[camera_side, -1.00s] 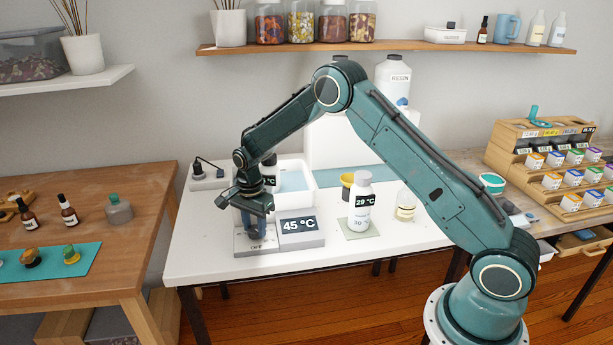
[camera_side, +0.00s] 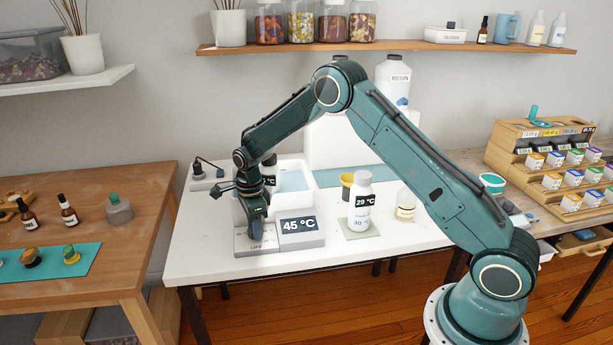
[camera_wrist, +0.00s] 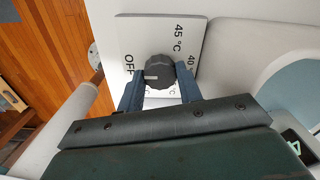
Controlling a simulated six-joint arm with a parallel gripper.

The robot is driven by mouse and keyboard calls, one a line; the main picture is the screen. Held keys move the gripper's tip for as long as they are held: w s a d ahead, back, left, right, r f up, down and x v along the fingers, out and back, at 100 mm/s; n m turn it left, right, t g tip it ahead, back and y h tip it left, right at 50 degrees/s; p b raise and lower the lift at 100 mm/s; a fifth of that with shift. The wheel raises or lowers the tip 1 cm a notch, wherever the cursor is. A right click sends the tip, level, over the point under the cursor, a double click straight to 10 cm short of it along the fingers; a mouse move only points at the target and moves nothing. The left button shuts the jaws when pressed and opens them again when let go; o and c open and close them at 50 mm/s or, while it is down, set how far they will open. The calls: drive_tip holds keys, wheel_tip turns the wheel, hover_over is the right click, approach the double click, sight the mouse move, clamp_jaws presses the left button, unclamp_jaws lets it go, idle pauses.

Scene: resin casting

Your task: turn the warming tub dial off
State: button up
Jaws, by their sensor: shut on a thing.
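The black ribbed dial (camera_wrist: 159,68) sits on a light control plate (camera_wrist: 145,30) marked OFF, 40 and 45 °C in the wrist view. Its pale pointer line faces left, towards the side with the OFF label and a little below it in the picture. My gripper (camera_wrist: 160,78) is shut on the dial, with one blue finger on each side of it. In the side view my gripper (camera_side: 256,234) points down at the plate and hides the dial. The warming tub (camera_side: 305,185) is white, with bluish liquid, just behind. A display (camera_side: 299,226) beside the dial reads 45 °C.
A white bottle (camera_side: 361,203) with a 29 °C display stands on a small pad to the right. The white table's front strip is clear.

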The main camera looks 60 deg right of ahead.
drive_tip(key=o, duration=1)
wheel_tip(320, 180, up, 14)
idle(0.5)
